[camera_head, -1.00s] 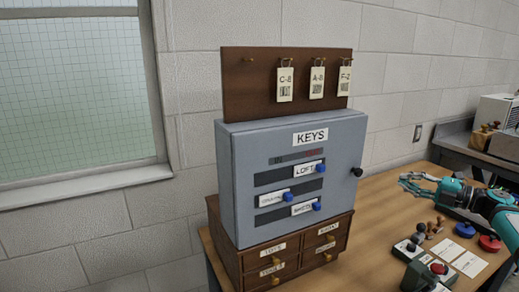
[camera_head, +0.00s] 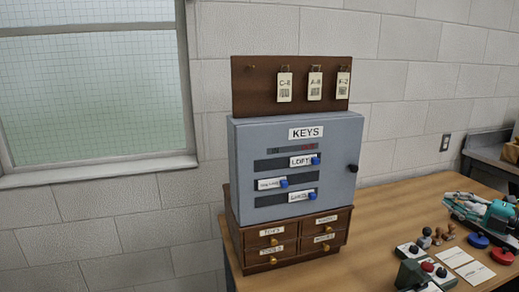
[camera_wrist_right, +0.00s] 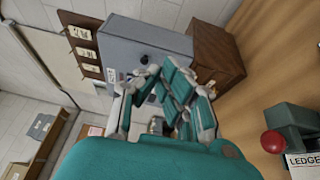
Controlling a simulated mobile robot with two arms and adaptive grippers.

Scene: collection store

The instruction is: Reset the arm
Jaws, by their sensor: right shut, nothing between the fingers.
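My right gripper (camera_head: 455,203) is at the right edge of the head view, above the wooden tabletop and to the right of the grey KEYS cabinet (camera_head: 340,196). Its teal and grey fingers are shut with nothing held. In the wrist view the right gripper (camera_wrist_right: 160,80) shows large in the middle, with the cabinet (camera_wrist_right: 125,45) beyond it. My left gripper is not in view.
The cabinet stands on a wooden drawer unit (camera_head: 297,246), below a brown board (camera_head: 265,97) with hanging tags. Stamps, red and blue round pads (camera_head: 478,240) and white cards (camera_head: 453,256) lie on the table (camera_head: 385,215). The table between cabinet and gripper is mostly clear.

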